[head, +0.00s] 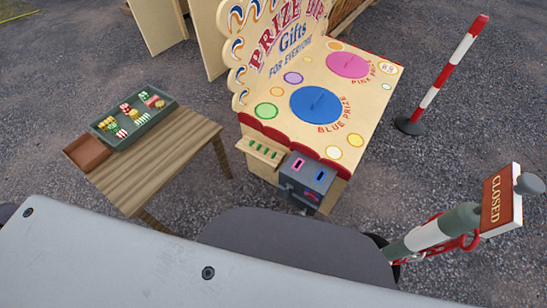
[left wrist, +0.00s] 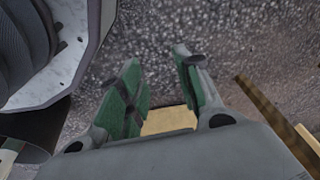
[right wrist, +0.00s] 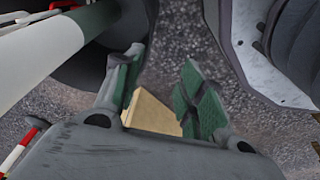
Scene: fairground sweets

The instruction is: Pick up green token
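Several small green tokens (head: 262,149) sit in a row on a narrow wooden ledge (head: 251,152) at the front left of the prize booth. They are small, and I cannot tell their exact shape. My left gripper (left wrist: 160,78) is open and empty in the left wrist view, with a gap between its green-padded fingers. My right gripper (right wrist: 160,78) is open and empty in the right wrist view. Neither gripper shows in the head view, and no token shows in either wrist view.
A grey box (head: 307,180) with pink and blue slots is beside the ledge. A wooden table (head: 165,160) at left holds a sweets tray (head: 163,112) and a brown bin (head: 88,153). A CLOSED sign (head: 497,200) and a striped post (head: 455,62) stand at right.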

